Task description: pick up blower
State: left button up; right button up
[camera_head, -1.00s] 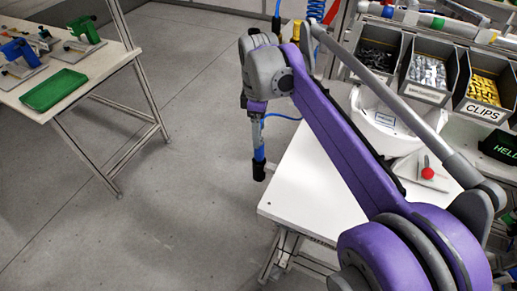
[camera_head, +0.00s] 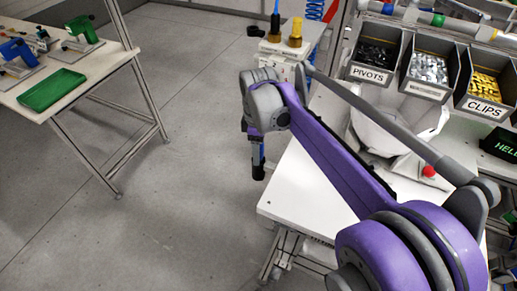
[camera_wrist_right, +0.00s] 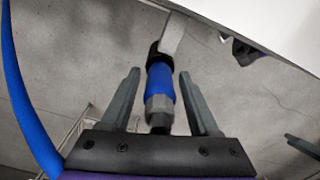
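The blower is a slim tool with a blue sleeve, a black collar, grey fittings and a pale end. In the head view, the blower (camera_head: 257,160) points downward just below my right gripper (camera_head: 254,142), beside the near left edge of the white table. In the right wrist view, the blower (camera_wrist_right: 160,85) lies lengthwise between the two fingers of my right gripper (camera_wrist_right: 159,73). Gaps show on both sides, so the fingers are open around it and not visibly touching it. My wrist hides its upper end in the head view. My left gripper is out of view.
A thick blue hose (camera_wrist_right: 22,95) runs along the left of the wrist view.

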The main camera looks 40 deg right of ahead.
jog(key=c, duration=0.7)
jog(key=shift+r, duration=0.1)
jog(key=shift+c, duration=0.2)
